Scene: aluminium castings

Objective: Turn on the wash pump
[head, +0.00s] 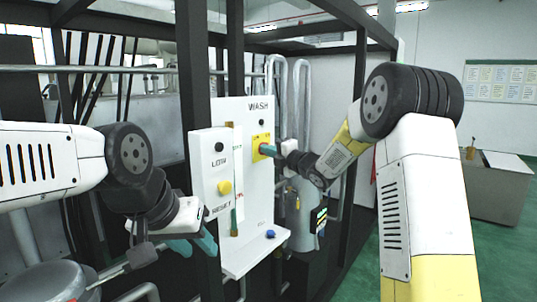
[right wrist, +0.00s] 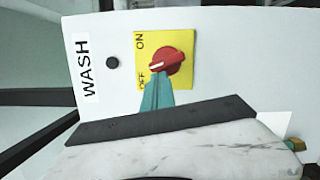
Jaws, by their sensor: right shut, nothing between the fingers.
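The wash panel (head: 262,180) is a white upright board marked WASH. It carries a yellow plate (right wrist: 183,80) marked ON and OFF, with a red rotary switch (right wrist: 172,62). The switch's white mark points left in the right wrist view, between the two labels. My right gripper (right wrist: 157,90) is shut and empty, its teal fingertips at the switch's lower edge. I cannot tell whether they touch it.
A white box (head: 211,172) marked LOW and RESET, with a yellow knob (head: 224,188), stands left of the panel. Black frame posts (head: 193,100) stand close by. A grey cabinet (head: 497,190) is far right.

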